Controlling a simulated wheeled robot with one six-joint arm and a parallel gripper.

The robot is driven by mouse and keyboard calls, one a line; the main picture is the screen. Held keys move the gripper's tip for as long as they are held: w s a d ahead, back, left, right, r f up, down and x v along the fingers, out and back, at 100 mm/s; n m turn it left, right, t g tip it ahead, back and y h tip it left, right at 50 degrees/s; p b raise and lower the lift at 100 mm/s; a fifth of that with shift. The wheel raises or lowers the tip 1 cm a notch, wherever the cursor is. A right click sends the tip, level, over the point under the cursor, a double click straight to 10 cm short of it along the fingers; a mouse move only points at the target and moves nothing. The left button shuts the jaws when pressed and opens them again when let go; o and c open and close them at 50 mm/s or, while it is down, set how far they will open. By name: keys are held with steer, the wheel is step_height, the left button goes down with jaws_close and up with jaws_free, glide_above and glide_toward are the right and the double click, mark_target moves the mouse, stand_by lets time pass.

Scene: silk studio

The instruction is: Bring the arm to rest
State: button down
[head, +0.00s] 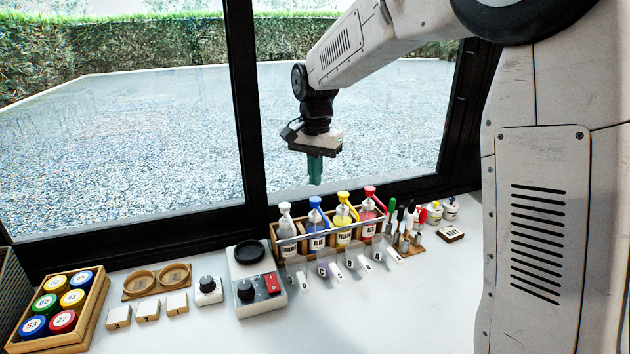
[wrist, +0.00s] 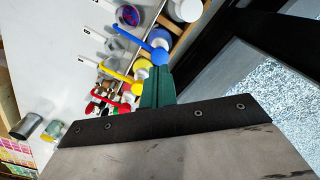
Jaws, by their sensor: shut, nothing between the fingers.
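My gripper (head: 315,171) hangs pointing down from my arm in the head view, above and behind the rack of bottles. Its green fingers are shut together and hold nothing. They also show in the wrist view (wrist: 158,86), beside the blue and yellow bottle tops. In the head view the fingertips are apart from the bottles, with a small gap above them.
Below my gripper stands a wooden rack with white, blue (head: 317,224), yellow (head: 344,220) and red (head: 369,212) bottles. A grey device (head: 255,283) and a wooden tray of numbered lids (head: 93,318) stand left. The front of the white table (head: 400,310) is clear. A window frame (head: 246,110) is behind.

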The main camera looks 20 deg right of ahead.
stand_by(0.4)
steer(key=shift+s+f+n, duration=0.25)
steer(key=shift+f+n, duration=0.05)
steer(key=shift+n, duration=0.3)
steer(key=s+d+r+n+t, duration=0.1)
steer(key=s+n, duration=0.6)
steer(key=s, duration=2.7)
steer(key=shift+s+d+r+n, duration=0.25)
steer(key=shift+d+r+n, duration=0.2)
steer(key=shift+d, duration=0.6)
